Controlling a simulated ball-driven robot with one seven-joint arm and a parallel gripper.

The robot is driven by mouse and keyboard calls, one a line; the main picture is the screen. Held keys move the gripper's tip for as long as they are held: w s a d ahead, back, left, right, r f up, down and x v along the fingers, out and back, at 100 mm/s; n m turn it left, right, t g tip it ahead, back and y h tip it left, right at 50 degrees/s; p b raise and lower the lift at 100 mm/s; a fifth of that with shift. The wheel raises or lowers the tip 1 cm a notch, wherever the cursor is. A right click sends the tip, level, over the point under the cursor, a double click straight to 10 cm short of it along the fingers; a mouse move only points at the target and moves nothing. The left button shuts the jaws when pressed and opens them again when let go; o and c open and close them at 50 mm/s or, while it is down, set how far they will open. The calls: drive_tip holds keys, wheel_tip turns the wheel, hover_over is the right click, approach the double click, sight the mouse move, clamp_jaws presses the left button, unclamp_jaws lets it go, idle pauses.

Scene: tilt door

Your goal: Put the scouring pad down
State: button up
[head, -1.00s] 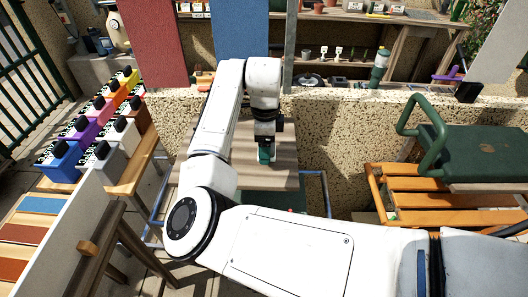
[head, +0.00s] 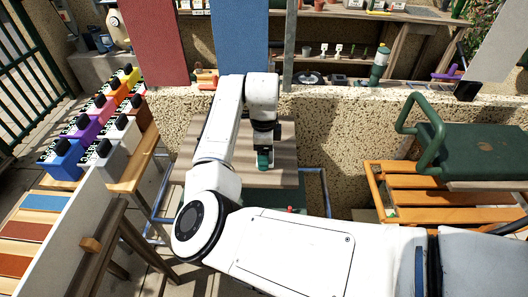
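A small green piece, which looks like the scouring pad (head: 264,158), is at the tip of my gripper (head: 264,150), over the wooden tabletop (head: 205,175). My gripper points down and appears shut on the pad, though its fingers are small and dark here. The pad is low, at or just above the tabletop's right part. I cannot tell whether it touches the wood. My white arm hides the tabletop's middle and part of the back.
A green seat-like frame (head: 470,150) stands over an orange slatted bench (head: 440,182) at right. Several colored paint containers (head: 100,130) line the left. The tabletop looks otherwise clear.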

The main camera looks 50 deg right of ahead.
drive_tip(key=o, duration=1.1)
drive_tip(key=shift+s+f, duration=0.15)
drive_tip(key=shift+f, duration=0.65)
drive_tip(key=shift+r, duration=0.85)
wheel_tip(320, 180, up, 12)
drive_tip(key=b, duration=0.1)
drive_tip(key=shift+b, duration=0.3)
